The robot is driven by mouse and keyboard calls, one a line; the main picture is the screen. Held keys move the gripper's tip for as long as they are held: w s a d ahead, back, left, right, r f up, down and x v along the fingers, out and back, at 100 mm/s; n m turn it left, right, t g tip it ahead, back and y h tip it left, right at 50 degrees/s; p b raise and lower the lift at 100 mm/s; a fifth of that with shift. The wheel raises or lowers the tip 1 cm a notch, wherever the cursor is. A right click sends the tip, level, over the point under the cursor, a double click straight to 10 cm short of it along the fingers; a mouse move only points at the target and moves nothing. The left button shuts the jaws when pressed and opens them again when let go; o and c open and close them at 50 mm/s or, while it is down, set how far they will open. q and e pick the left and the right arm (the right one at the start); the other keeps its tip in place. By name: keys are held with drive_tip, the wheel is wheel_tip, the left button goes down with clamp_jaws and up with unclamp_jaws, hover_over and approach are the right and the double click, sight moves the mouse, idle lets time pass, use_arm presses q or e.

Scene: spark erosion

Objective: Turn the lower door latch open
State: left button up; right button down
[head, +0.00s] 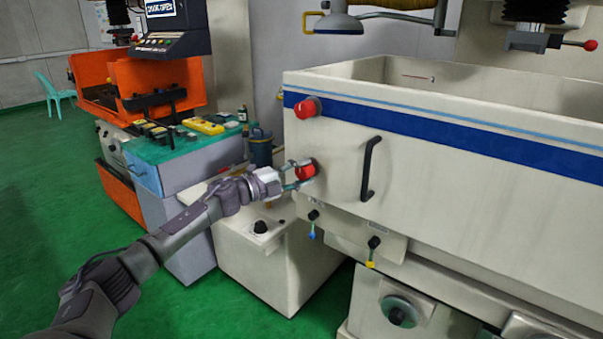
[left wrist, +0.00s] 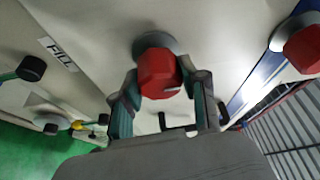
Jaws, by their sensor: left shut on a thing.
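The lower door latch (head: 305,170) is a red knob on the left end of the white tank front. My left gripper (head: 294,175) is at this knob, with its fingers on either side of it. In the left wrist view the red lower latch (left wrist: 158,74) sits on a round grey base between the two fingertips of my left gripper (left wrist: 160,88). The gripper is shut on the knob. The upper latch (head: 307,108), a similar red knob, is above it near the blue stripe; it also shows in the left wrist view (left wrist: 303,48). My right gripper is not in view.
A black door handle (head: 371,168) stands out to the right of the lower latch. Small valves with blue (head: 312,232) and yellow (head: 371,256) levers are below. A grey-blue cabinet with a green top (head: 190,145) and a dark canister (head: 260,148) stand left. Green floor is free at front left.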

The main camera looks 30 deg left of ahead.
use_arm(q)
drive_tip(key=o, duration=1.1)
drive_tip(key=shift+o, duration=0.2)
drive_tip(key=v, duration=1.2)
drive_tip(key=shift+f, duration=0.15)
